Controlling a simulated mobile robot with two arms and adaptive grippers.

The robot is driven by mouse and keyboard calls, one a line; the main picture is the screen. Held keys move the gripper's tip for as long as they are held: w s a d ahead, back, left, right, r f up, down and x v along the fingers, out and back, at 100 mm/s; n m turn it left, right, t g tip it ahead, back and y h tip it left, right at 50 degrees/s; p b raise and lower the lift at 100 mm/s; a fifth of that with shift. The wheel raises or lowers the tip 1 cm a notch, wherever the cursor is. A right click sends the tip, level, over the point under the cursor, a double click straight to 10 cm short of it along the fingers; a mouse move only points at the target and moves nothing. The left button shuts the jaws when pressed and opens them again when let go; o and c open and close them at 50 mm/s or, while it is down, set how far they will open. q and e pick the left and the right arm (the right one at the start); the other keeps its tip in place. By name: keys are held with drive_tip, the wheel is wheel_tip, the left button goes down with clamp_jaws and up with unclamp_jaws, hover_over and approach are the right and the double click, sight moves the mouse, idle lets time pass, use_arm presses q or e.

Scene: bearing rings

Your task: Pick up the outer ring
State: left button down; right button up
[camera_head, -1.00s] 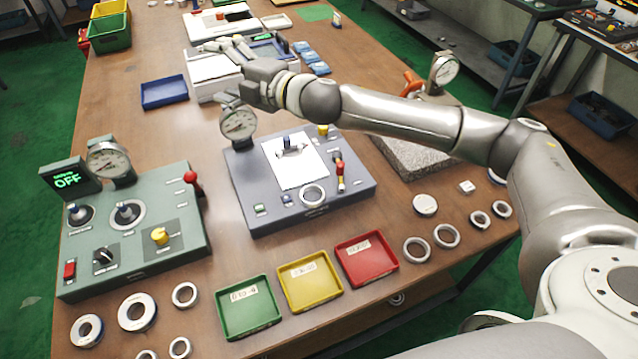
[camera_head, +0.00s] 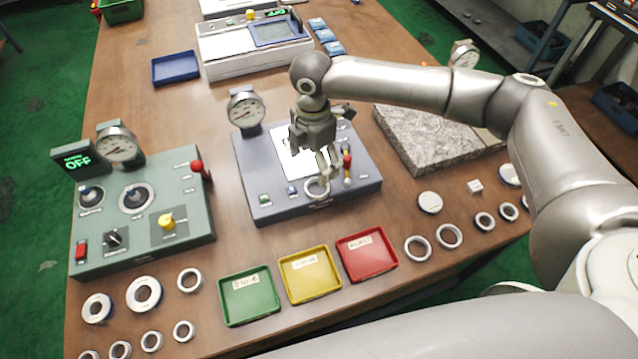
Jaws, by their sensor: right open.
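A silver ring (camera_head: 315,192) lies at the front of the dark grey-blue measuring device (camera_head: 265,205); it is probably the outer ring, though several other rings look similar. My right gripper (camera_head: 324,168) points down over this device, with its fingertips just above or at the ring and partly covering it. Whether the fingers touch the ring cannot be told. The right gripper is open, with nothing seen held in it. My left gripper is not in view.
A dial gauge (camera_head: 246,109) and a red-and-yellow lever (camera_head: 347,168) stand close to my right gripper. Green (camera_head: 225,312), yellow (camera_head: 288,291) and red (camera_head: 350,272) trays lie in front. More rings (camera_head: 418,248) lie at both sides. A green control panel (camera_head: 150,243) is at left.

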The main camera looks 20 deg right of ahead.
sight(317, 187)
wheel_tip(317, 187, down, 4)
drive_tip(key=shift+r, duration=0.15)
drive_tip(key=shift+d+f+p, duration=0.1)
drive_tip(key=shift+f+p, duration=0.45)
drive_tip(key=shift+p, duration=0.05)
wheel_tip(317, 187, down, 4)
drive_tip(key=shift+s+d+r+p, duration=0.15)
drive_tip(key=shift+r+p, duration=0.05)
drive_tip(key=shift+p, duration=0.4)
drive_tip(key=shift+f, duration=0.45)
drive_tip(key=shift+c, duration=0.2)
drive_tip(key=c, duration=1.1)
drive_tip(key=shift+r, duration=0.1)
